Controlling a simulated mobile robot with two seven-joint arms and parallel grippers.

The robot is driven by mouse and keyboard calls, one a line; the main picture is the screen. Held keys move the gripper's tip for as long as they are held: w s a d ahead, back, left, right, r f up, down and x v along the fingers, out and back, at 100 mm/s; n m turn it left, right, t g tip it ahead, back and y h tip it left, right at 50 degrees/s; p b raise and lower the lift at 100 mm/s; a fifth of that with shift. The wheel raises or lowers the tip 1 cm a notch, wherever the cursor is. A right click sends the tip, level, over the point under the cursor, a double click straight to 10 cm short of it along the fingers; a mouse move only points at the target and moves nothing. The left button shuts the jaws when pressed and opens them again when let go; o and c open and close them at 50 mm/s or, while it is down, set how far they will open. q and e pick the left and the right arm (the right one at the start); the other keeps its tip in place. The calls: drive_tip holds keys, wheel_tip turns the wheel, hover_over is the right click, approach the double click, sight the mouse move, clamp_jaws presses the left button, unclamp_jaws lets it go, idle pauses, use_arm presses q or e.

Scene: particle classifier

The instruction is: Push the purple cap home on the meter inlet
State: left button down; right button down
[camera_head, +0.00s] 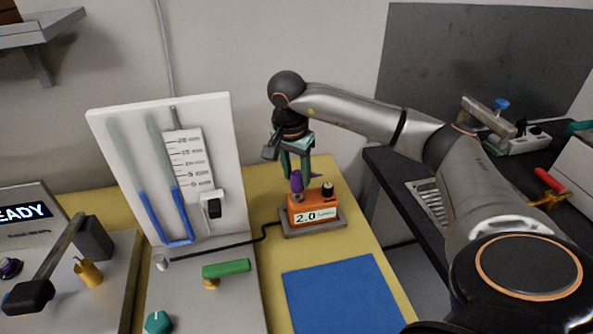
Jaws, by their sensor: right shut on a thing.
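The meter (313,213) is an orange box with a "2.0" display and a black knob on top. It stands on a grey plate on the yellow bench. The purple cap (296,183) is upright over the left part of the meter's top. My right gripper (297,174) points down from above and is shut on the purple cap. The inlet is hidden under the cap, and I cannot tell whether a gap is left between them. My left gripper is out of view.
A white manometer panel (220,120) with blue U-tube stands left of the meter, joined by a black cable. A blue mat (343,295) lies in front. A lever device (95,240) is at the left. A dark side bench (410,185) is at the right.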

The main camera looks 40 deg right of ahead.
drive_tip(key=shift+f+b, duration=0.5)
drive_tip(key=shift+f, duration=0.4)
drive_tip(key=shift+f, duration=0.35)
drive_tip(key=shift+c, duration=1.5)
unclamp_jaws()
drive_tip(key=shift+r, duration=0.1)
wheel_tip(320, 180, up, 12)
drive_tip(key=a+p, duration=0.1)
drive_tip(key=shift+s+a+r, duration=0.2)
drive_tip(key=shift+s+a, duration=0.1)
drive_tip(key=shift+a, duration=0.1)
drive_tip(key=shift+f, duration=0.1)
